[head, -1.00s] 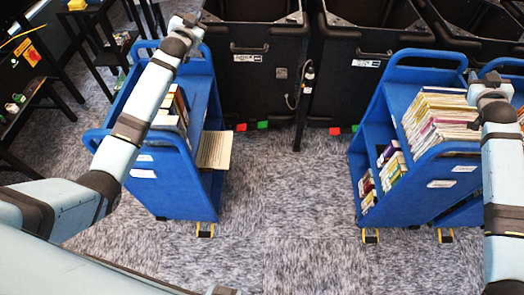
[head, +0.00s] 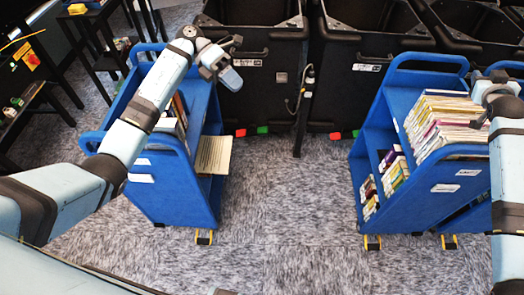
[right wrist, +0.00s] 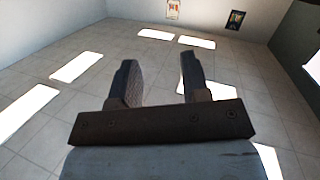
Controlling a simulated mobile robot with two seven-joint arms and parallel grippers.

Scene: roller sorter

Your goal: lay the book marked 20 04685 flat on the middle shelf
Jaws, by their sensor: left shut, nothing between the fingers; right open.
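A tan book or board (head: 213,155) lies about flat, jutting from the right side of the left blue cart (head: 178,190), below the upper row of books. Its marking is too small to read, so I cannot tell whether it is 20 04685. The cart's inner shelves are mostly hidden by its end panel and my left arm. My left gripper (head: 234,43) is shut and empty, above the cart's far right side and in front of a black bin. My right gripper (head: 490,90) is at the right cart; the right wrist view shows it open and empty (right wrist: 158,82).
The right blue cart (head: 405,215) holds many upright books (head: 440,122) on top and several lower down (head: 393,170). Black bins (head: 255,85) stand along the back. Dark stands (head: 90,45) are at the left. The carpet (head: 285,205) between the carts is clear.

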